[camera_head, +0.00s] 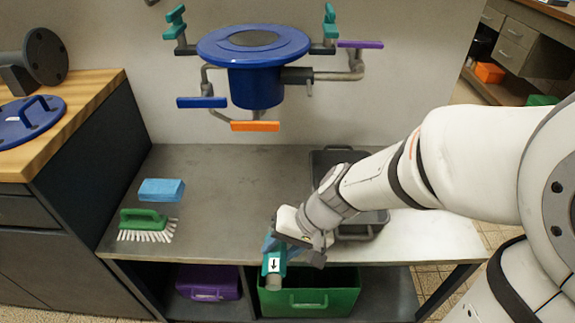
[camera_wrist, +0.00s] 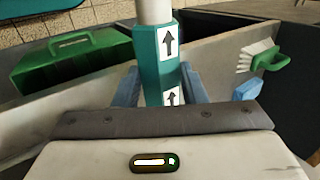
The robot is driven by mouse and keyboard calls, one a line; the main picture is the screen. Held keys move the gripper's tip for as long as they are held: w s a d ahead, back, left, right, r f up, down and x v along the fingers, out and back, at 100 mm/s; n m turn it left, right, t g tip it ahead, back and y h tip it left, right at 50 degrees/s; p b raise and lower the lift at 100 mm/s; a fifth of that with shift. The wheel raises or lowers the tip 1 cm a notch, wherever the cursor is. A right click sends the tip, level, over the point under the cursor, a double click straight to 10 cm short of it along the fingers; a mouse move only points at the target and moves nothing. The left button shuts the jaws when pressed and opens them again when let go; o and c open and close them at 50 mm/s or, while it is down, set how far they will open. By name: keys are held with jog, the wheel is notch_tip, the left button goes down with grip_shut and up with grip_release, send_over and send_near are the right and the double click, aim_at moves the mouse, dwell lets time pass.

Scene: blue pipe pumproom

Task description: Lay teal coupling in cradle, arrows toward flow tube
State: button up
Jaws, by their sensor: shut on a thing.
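The teal coupling (camera_head: 273,264) is in my gripper (camera_head: 284,245), held at the front edge of the grey bench, above the green bin. Its white label has a black arrow pointing down the picture, toward its pale grey tube end. In the wrist view the coupling (camera_wrist: 158,65) stands between the blue fingers of my gripper (camera_wrist: 160,88), which are shut on it. Two arrow labels there point up the picture, toward the pale tube end. I cannot make out a cradle or a flow tube for certain in either view.
On the bench (camera_head: 225,190) lie a blue sponge (camera_head: 162,189) and a green brush (camera_head: 146,224). A dark tray (camera_head: 330,160) is partly hidden behind my arm. A green bin (camera_head: 325,300) and purple case (camera_head: 208,283) sit below. A blue flanged vessel (camera_head: 254,80) with coloured handles hangs above.

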jog(key=p, duration=0.1)
jog(key=w+p, duration=0.1)
jog(key=shift+d+r+p, duration=0.1)
jog(key=shift+r+p, duration=0.2)
jog(key=shift+p, duration=0.05)
jog(key=w+p, duration=0.2)
jog(key=p, duration=0.1)
jog(key=shift+w+p, duration=0.3)
jog(key=shift+p, duration=0.1)
jog(key=w, duration=0.4)
jog(key=w+p, duration=0.1)
jog(key=w, duration=0.3)
jog(key=w+f, duration=0.1)
jog(key=w, duration=0.3)
jog(key=shift+w+a+p, duration=0.3)
jog(key=shift+a+p, duration=0.05)
jog(key=shift+f+b, duration=0.5)
jog(key=shift+f, duration=1.15)
jog(key=shift+f, duration=0.2)
jog(key=o, duration=1.2)
